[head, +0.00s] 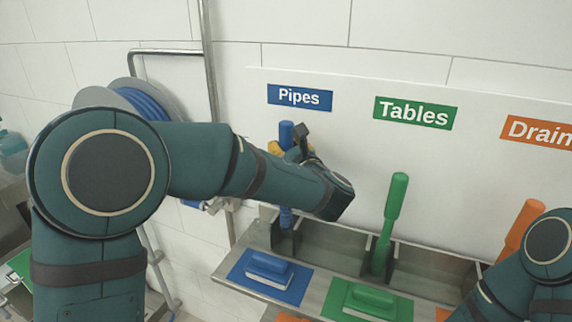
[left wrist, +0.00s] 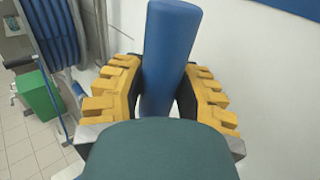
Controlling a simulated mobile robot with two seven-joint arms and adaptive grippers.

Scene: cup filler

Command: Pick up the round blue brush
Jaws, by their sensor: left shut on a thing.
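The blue brush (head: 286,134) stands upright under the blue "Pipes" sign. Its top and a low part of its shaft show in the head view; my left arm hides the middle. In the left wrist view its thick blue handle (left wrist: 168,60) rises between the yellow pads of my left gripper (left wrist: 160,97). My left gripper (head: 285,149) is shut on the handle in the head view. The brush's lower end is in or just above the left slot of the metal rack. My right arm shows at the lower right, but its gripper is out of view.
A green brush (head: 393,215) stands in the rack (head: 335,247) under "Tables", and an orange brush (head: 522,228) under "Drain". Blue (head: 268,270) and green (head: 370,299) flat brushes lie on the shelf. A blue hose reel (head: 143,102) and metal pipe (head: 207,70) are at left.

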